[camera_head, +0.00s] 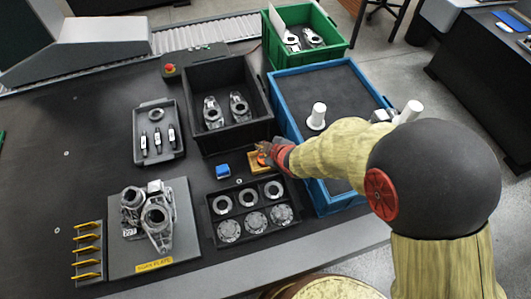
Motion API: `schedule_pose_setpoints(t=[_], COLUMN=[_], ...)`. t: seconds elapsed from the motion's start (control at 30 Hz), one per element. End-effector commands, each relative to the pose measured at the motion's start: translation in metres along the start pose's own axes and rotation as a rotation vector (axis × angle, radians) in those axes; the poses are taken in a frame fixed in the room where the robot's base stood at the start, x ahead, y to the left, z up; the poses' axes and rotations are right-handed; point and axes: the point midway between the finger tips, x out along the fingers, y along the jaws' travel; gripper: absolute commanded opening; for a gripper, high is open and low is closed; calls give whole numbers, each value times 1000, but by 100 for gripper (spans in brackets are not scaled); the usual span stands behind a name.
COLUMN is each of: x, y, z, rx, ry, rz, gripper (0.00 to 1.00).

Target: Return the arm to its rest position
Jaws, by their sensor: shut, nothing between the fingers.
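My arm, in a pale yellow sleeve (335,150), reaches in from the right across the blue crate. Its red wrist (282,152) ends in my small dark gripper (264,152), which is shut and empty. The gripper is just over or beside a yellow-orange block (255,168) on the dark table. The fingertips partly cover the block, and I cannot tell whether they touch it. A small blue block (222,171) lies left of it.
Around the gripper are a black bin (192,84) with metal parts, the blue crate (292,105) with white cylinders, and a black tray (276,229) of rings.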

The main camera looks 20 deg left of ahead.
Motion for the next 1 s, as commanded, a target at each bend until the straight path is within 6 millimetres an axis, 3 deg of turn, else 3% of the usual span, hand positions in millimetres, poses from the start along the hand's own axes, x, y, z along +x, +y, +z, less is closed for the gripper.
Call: schedule_pose_setpoints(t=[0.27, 0.37, 0.47, 0.6, 0.73, 0.87, 1.0], x=[-1, -12, -40, -109, -188, -272, -364], y=[2, 16, 47, 99, 128, 135, 116], z=[0, 6, 20, 55, 91, 124, 149], rx=[3, 32, 105, 282, 480, 699, 956], ry=[-2, -22, -75, -185, -285, -371, -441], rz=[2, 21, 61, 142, 216, 285, 355], gripper=[0, 0, 0, 0, 0, 0, 0])
